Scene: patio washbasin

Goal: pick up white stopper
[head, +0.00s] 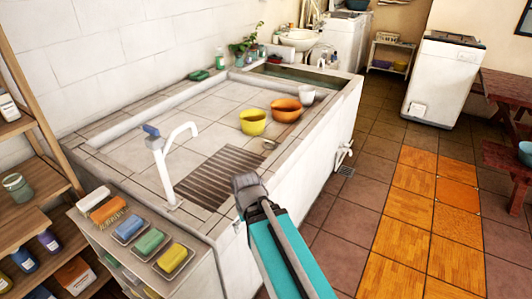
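I cannot make out a white stopper for certain. A small pale grey item (269,144) lies on the washbasin's tiled floor beside the bowls, too small to identify. The tiled washbasin (200,135) runs along the wall. The teal arm is mine and reaches up from the bottom. My gripper (246,183) is at its far end, over the near rim of the basin, right of the brown slatted mat. Its fingers are too small and foreshortened to show whether they are open or shut.
A yellow bowl (253,122), an orange bowl (285,110) and a white cup (306,95) stand in the basin. A white tap (163,165) rises at the left. Soaps and brushes sit on a ledge (155,235).

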